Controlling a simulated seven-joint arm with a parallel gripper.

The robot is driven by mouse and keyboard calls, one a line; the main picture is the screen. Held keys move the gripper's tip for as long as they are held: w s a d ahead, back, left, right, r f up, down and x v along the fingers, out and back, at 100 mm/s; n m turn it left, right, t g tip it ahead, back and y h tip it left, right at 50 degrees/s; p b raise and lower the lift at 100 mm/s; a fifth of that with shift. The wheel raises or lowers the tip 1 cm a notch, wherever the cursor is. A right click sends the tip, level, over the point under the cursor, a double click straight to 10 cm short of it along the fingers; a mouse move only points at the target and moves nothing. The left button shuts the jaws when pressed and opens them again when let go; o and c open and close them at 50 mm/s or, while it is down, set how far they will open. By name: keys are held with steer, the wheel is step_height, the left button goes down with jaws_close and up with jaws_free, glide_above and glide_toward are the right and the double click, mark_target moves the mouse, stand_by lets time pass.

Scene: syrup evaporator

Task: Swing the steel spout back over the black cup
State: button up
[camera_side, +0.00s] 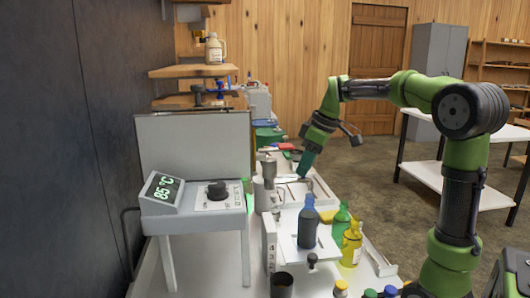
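The black cup (282,285) stands upright at the bottom of the view, in front of the white stand with the numbered side. A grey steel cylindrical fitting (268,172) rises beside the evaporator; I cannot tell for sure whether it is the spout or part of it. No spout is clearly visible over the cup. My gripper (305,166) points down behind and to the right of the steel fitting, well back from the cup. Its fingers are small and dark teal, and I cannot tell whether they are apart or hold anything.
A dark blue bottle (308,222) stands on a white platform (290,238). Green (341,219) and yellow (351,245) bottles stand to its right. The grey evaporator box (196,222) with a lit display and black knob is on the left. Small capped jars (341,289) line the front edge.

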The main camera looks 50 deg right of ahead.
steer(key=shift+a, duration=0.1)
steer(key=shift+s+a, duration=0.65)
steer(key=shift+a, duration=0.2)
steer(key=shift+s+a, duration=0.25)
steer(key=shift+a, duration=0.25)
steer(key=shift+s+a, duration=0.2)
steer(key=shift+a, duration=0.4)
steer(key=shift+s+a, duration=0.2)
steer(key=shift+a, duration=0.7)
steer(key=shift+a, duration=0.15)
